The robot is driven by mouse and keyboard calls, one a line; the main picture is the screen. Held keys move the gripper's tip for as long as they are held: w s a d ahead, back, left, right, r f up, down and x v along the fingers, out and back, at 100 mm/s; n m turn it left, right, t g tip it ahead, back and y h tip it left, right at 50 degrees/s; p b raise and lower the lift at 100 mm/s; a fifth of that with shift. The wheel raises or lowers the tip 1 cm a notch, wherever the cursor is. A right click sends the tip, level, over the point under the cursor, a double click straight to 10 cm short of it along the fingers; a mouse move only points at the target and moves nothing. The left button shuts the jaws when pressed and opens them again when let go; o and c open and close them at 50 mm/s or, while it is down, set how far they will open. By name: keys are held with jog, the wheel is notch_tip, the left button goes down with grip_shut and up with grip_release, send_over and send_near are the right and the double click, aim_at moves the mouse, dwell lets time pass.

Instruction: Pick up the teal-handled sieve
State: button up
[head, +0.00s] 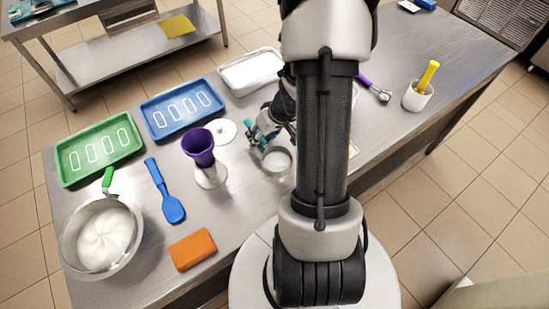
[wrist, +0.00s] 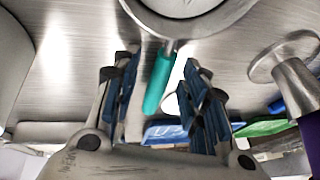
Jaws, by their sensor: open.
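The teal-handled sieve (head: 277,160) lies on the steel table, its round metal bowl showing just left of my arm. In the wrist view its bowl (wrist: 183,8) is at the top, partly cut off. Its teal handle (wrist: 159,83) points down the picture between my fingers. My gripper (wrist: 158,72) is open, with one blue-padded finger on each side of the handle and visible gaps to it. In the head view my gripper (head: 263,134) is at the handle and hides part of it.
Left of the sieve stand a purple funnel (head: 198,147) on a metal stand and a white disc (head: 223,131). A white tray (head: 252,71) and blue tray (head: 182,109) lie behind. A blue spatula (head: 170,205) and orange block (head: 192,249) lie farther left.

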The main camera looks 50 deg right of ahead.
grip_shut()
dwell(0.4)
jog(key=shift+r, duration=0.2)
